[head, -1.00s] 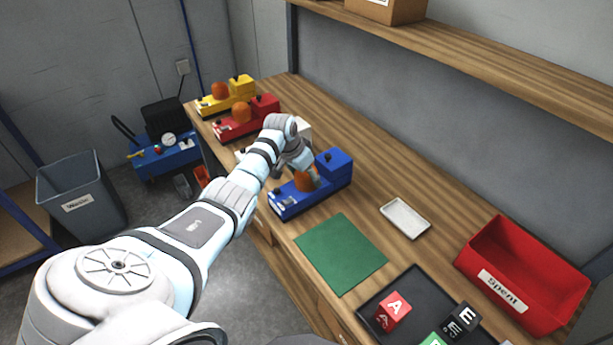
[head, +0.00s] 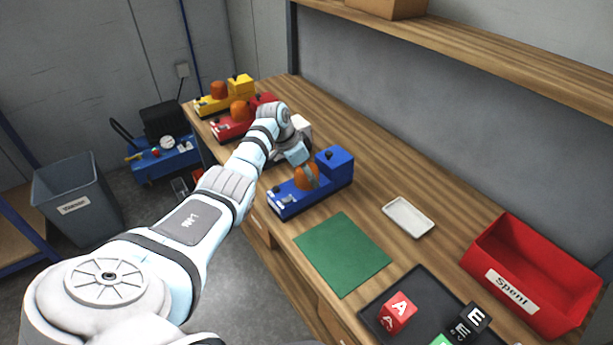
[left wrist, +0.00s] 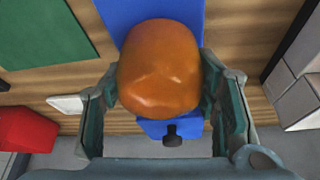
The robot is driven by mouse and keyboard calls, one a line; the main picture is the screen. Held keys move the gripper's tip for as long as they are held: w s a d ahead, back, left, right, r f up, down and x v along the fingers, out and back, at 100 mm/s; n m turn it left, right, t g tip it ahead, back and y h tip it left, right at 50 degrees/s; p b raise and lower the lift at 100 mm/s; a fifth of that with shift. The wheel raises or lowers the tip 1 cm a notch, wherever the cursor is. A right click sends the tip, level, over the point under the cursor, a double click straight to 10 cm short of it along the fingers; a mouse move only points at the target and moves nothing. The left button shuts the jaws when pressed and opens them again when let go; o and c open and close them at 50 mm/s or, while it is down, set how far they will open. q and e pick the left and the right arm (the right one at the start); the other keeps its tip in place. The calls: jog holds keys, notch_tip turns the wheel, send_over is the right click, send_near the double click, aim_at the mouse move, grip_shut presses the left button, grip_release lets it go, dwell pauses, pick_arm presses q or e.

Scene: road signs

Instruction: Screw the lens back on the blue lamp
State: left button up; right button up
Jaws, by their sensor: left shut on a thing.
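The blue lamp (head: 335,170) stands on the bench, with its orange lens (head: 306,177) over the middle of its base. My left gripper (head: 308,168) reaches down to the lens from above and behind. In the left wrist view the orange lens (left wrist: 160,68) fills the space between the two fingers of my left gripper (left wrist: 160,100), which is shut on it. The blue base (left wrist: 150,12) shows around the lens. Whether the lens is seated on its socket is hidden. My right gripper is not in view.
A red lamp (head: 232,127) and a yellow lamp (head: 241,84) stand farther back, and a white one is partly behind my arm. A green mat (head: 342,253), a white tray (head: 408,217), a dark tray (head: 370,310) with letter blocks and a red Spent bin (head: 480,245) lie to the right.

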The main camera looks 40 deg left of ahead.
pick_arm(q)
jog(key=shift+m+b, duration=0.7)
jog(key=shift+b, duration=0.25)
jog(key=shift+h, duration=0.3)
jog(key=o, duration=0.9)
jog(key=shift+c, duration=0.2)
jog(key=n+p, duration=0.1)
jog(key=p, duration=0.3)
jog(key=shift+r+n+y, duration=0.2)
jog(key=shift+n+y, duration=0.2)
jog(key=n+p, duration=0.1)
jog(key=p, duration=0.2)
jog(key=shift+n+y, duration=0.4)
jog(key=shift+f, duration=0.1)
